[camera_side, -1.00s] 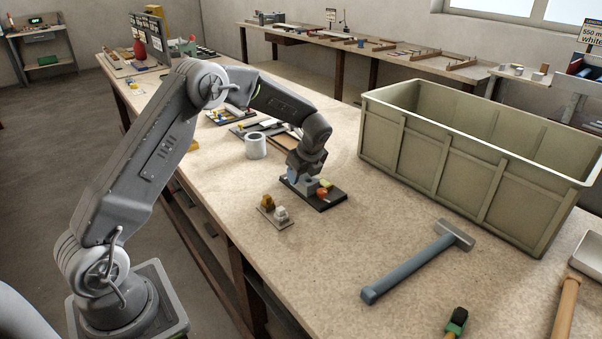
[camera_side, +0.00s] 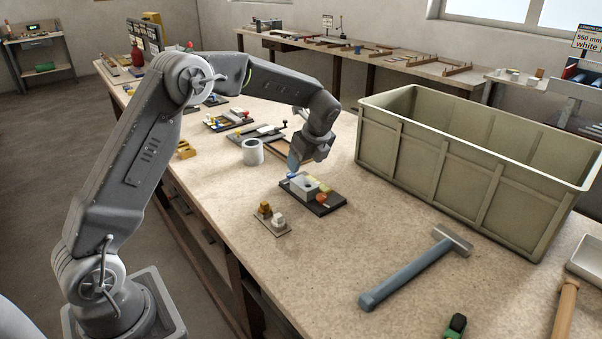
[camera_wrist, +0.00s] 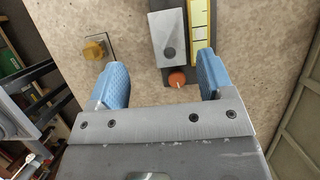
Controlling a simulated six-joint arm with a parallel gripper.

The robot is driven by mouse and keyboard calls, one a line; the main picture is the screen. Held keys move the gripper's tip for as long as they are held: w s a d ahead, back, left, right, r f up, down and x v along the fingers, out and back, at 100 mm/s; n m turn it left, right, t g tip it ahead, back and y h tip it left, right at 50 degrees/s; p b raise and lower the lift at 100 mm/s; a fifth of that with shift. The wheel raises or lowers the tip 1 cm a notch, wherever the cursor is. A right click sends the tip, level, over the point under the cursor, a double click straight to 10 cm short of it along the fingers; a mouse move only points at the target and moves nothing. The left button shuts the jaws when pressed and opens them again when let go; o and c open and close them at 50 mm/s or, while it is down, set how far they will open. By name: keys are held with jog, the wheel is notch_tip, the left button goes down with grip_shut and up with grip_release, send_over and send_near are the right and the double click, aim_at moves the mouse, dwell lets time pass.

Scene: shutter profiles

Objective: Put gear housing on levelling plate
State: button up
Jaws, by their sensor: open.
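The gear housing appears to be the light grey block with a round dark hole (camera_side: 305,186). It sits flat on the dark plate, apparently the levelling plate (camera_side: 327,207), towards its left end. In the wrist view the grey block (camera_wrist: 169,36) lies on the dark plate (camera_wrist: 187,74), beside a yellow piece (camera_wrist: 199,30) and near an orange knob (camera_wrist: 177,78). My gripper (camera_side: 294,163) is above the block and clear of it. In the wrist view its blue fingers are spread with nothing between them (camera_wrist: 160,78).
A small plate with yellow and white knobs (camera_side: 272,219) lies in front. A white-grey cylinder (camera_side: 253,152) stands behind. A large green-grey crate (camera_side: 450,175) is to the right, and a hammer (camera_side: 410,272) lies in the right foreground. Bench surface between them is clear.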

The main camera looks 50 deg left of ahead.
jog(key=s+d+r+n+t+h, duration=0.1)
jog(key=s+d+r+n+t, duration=0.1)
jog(key=s+d+r+n, duration=0.45)
jog(key=s+d+r+n+t+h, duration=0.1)
jog(key=s+d+r+n, duration=0.25)
jog(key=s+r, duration=0.5)
jog(key=s+d+f+n+t, duration=0.1)
jog(key=s+n, duration=0.1)
jog(key=s, duration=0.3)
jog(key=s+d+f+n+h, duration=0.1)
jog(key=s+d+n, duration=0.1)
jog(key=s, duration=0.3)
jog(key=s+d+f+n+t+h, duration=0.1)
jog(key=s+d+n, duration=0.1)
jog(key=s+n, duration=0.2)
jog(key=shift+s+d+f+t, duration=0.15)
jog(key=shift+s+f+t, duration=0.15)
jog(key=shift+s, duration=0.7)
